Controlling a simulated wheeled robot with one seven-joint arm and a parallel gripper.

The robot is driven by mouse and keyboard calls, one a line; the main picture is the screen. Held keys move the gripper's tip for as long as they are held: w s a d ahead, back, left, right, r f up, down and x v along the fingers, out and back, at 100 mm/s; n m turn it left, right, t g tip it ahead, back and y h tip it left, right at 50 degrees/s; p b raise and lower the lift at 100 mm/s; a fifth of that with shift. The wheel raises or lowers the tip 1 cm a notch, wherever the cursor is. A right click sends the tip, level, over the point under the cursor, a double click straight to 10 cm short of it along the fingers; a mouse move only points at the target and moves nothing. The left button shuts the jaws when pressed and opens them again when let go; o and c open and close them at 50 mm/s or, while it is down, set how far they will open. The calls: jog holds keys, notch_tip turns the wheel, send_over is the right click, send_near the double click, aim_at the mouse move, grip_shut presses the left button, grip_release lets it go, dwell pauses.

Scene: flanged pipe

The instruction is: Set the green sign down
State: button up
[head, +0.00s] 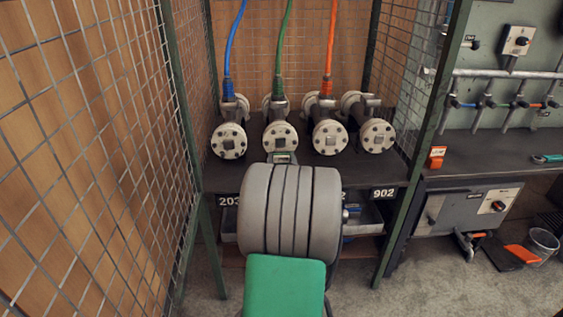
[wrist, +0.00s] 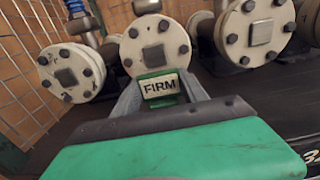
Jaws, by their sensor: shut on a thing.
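The green sign (wrist: 161,89) carries a white label reading FIRM and sits between the two fingers of my gripper (wrist: 163,94) in the wrist view. In the head view the sign (head: 283,158) is small, just beyond my grey arm, in front of the flanged pipe end (head: 281,137) below the green hose. My gripper is shut on the sign. The lower part of the sign is hidden by my gripper, and I cannot tell whether it touches the dark shelf (head: 375,170).
Several flanged pipe ends stand along the shelf, with blue (head: 234,40), green and orange (head: 330,45) hoses above. Mesh walls (head: 95,120) close in the left and right sides. Number plates 203 (head: 228,201) and 902 (head: 383,193) mark the shelf's front edge.

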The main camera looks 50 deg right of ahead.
jog(key=shift+f, duration=0.15)
jog(key=o, duration=1.4)
jog(key=shift+o, duration=0.2)
jog(key=shift+r, duration=0.2)
jog(key=p+v, duration=0.1)
jog(key=v, duration=1.1)
